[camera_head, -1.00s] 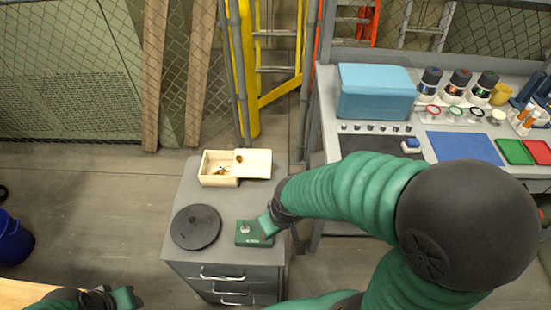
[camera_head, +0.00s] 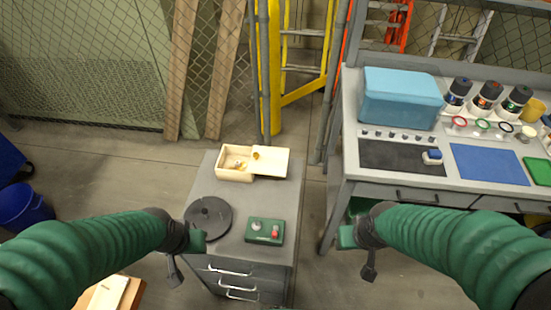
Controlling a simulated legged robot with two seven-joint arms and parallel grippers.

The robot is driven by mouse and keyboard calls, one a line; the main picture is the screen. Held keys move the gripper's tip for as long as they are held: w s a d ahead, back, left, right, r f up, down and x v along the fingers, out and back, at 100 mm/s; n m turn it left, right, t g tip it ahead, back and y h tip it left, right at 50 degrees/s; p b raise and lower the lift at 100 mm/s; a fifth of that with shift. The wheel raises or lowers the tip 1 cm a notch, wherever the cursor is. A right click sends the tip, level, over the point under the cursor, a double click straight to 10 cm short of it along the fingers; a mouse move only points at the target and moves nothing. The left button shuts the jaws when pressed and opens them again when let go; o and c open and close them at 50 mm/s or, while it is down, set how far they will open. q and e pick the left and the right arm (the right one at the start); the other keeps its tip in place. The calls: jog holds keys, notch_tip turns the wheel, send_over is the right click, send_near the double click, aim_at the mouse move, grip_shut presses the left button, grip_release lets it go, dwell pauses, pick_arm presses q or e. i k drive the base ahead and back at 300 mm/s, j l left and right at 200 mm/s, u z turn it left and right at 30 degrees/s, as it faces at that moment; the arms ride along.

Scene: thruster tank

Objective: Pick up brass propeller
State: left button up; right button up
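A small brass-coloured piece (camera_head: 256,155), likely the brass propeller, sits on the pale lid (camera_head: 272,163) of a wooden box (camera_head: 234,175) at the back of the grey cabinet. Other small brass-coloured bits (camera_head: 239,165) show inside the open part of the box; their shape is too small to tell. My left gripper (camera_head: 186,254) is by the cabinet's left front, near a dark round disc, well in front of the box. My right gripper (camera_head: 357,252) hangs to the right of the cabinet, away from the box. I see nothing held in either; their finger gaps are unclear.
The grey cabinet top (camera_head: 278,202) also carries the dark disc (camera_head: 209,216) and a green control box (camera_head: 264,231) with a red button. A workbench with a blue case (camera_head: 401,97), bottles and mats stands at right. A blue bucket (camera_head: 24,206) is at left.

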aim_at(239, 164)
jog(key=u, duration=3.5)
jog(key=l+z, duration=0.1)
jog(key=z, duration=3)
jog(key=i+l+u, duration=0.15)
jog(key=l, duration=0.15)
jog(key=i+l+u, duration=0.15)
jog(key=l, duration=0.15)
jog(key=i+l+u, duration=0.15)
jog(key=l, duration=0.2)
jog(key=k, duration=0.05)
